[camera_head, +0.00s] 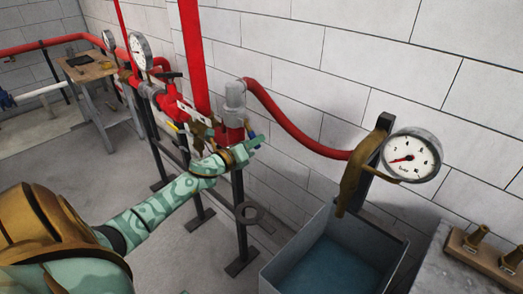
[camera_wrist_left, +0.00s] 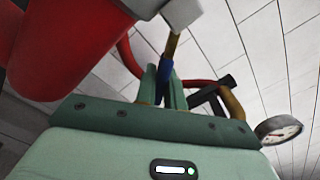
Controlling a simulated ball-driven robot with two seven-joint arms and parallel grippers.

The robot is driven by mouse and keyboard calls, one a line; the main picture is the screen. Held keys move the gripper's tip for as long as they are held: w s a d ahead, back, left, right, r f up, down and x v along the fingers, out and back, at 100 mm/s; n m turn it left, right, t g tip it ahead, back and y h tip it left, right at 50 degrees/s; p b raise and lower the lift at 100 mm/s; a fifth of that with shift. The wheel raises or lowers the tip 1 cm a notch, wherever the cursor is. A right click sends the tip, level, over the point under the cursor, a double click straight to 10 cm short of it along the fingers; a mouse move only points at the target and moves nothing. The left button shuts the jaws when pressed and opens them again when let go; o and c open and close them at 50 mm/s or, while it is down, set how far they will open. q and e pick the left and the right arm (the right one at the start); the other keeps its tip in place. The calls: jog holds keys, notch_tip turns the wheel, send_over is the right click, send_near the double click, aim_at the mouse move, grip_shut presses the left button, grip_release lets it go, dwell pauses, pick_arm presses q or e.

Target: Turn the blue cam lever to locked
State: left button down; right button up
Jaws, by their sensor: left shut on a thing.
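The blue cam lever (camera_head: 252,135) shows only as a small blue end beside the red pipe fitting (camera_head: 233,135) below the grey cap. In the left wrist view the lever's blue grip (camera_wrist_left: 166,70) hangs from a brass-coloured stem (camera_wrist_left: 172,45) under a light grey block (camera_wrist_left: 182,14). My left gripper (camera_head: 249,146) reaches in from the left, and its green fingers (camera_wrist_left: 162,88) are shut on the blue grip. The fingers hide part of the grip. I cannot tell the lever's exact angle. My right gripper is in neither view.
A red hose (camera_head: 305,132) curves right to a brass nozzle (camera_head: 352,182) above an open grey tank (camera_head: 385,240) of water. A pressure gauge (camera_head: 411,155) stands beside it. Red pipework on dark stands and a white block wall (camera_head: 330,40) lie close behind my gripper.

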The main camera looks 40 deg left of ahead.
pick_arm(q)
jog(key=shift+w+a+f+m+b, duration=0.1)
jog(key=shift+a+f+m+b, duration=0.2)
jog(key=shift+m+b, duration=0.4)
jog(key=shift+s+a+f+m+b, duration=0.15)
jog(key=shift+a+m+b, duration=0.25)
jog(key=shift+m+b, duration=0.25)
jog(key=shift+w+a+f+m+b, duration=0.2)
jog(key=shift+a+m+b, duration=0.15)
jog(key=shift+m+b, duration=0.3)
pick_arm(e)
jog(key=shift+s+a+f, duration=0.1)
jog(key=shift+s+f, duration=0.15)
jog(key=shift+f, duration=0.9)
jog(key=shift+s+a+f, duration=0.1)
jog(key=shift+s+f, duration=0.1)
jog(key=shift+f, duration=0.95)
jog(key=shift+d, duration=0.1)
pick_arm(q)
jog(key=c, duration=1.5)
grip_release()
jog(key=s, duration=0.5)
jog(key=s+a, duration=0.1)
jog(key=s, duration=1)
jog(key=shift+s+a, duration=0.2)
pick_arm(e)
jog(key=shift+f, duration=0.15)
